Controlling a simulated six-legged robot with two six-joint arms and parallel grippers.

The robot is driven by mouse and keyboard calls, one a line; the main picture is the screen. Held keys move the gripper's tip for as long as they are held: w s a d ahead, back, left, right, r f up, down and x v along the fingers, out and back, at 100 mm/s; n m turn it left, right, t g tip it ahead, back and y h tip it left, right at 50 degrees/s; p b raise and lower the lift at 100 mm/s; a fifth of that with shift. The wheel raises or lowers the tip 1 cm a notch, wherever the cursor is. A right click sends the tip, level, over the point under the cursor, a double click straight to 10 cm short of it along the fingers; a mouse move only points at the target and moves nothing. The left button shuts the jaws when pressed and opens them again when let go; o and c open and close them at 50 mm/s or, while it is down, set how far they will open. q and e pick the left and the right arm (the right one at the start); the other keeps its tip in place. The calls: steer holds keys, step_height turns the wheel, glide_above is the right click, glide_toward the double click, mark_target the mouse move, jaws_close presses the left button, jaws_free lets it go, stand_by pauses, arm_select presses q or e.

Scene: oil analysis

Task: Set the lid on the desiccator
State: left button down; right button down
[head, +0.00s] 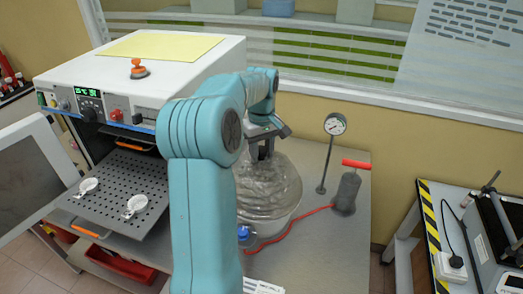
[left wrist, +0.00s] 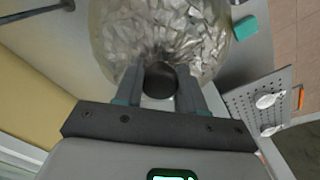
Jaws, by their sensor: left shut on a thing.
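The clear, wrinkled-looking glass lid (head: 270,190) is in the middle of the head view, over the pale round desiccator body (head: 262,228). My left gripper (head: 262,152) reaches down from above and is shut on the lid's knob. In the left wrist view the dark round knob (left wrist: 160,80) sits between the two fingers (left wrist: 160,88), with the lid (left wrist: 160,25) spread out beyond it. The lid looks about level and lined up over the body. I cannot tell whether its rim touches the body. My right gripper is not in view.
A hand pump (head: 346,190) with a red handle and red hose (head: 300,220) stands right of the desiccator, near a gauge (head: 335,124) on a stand. Left is an open oven (head: 170,75) with a perforated shelf (head: 115,185) bearing two white dishes. Bench (head: 350,250) is clear front right.

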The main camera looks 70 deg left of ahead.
arm_select(q)
steer(key=shift+f+b, duration=0.35)
steer(key=shift+f, duration=0.15)
steer(key=c, duration=0.6)
jaws_free()
steer(key=shift+r, duration=0.1)
steer(key=shift+r, duration=0.35)
step_height(320, 180, up, 16)
steer(key=shift+f+p, duration=0.2)
steer(key=shift+p, duration=0.8)
steer(key=shift+d, duration=0.1)
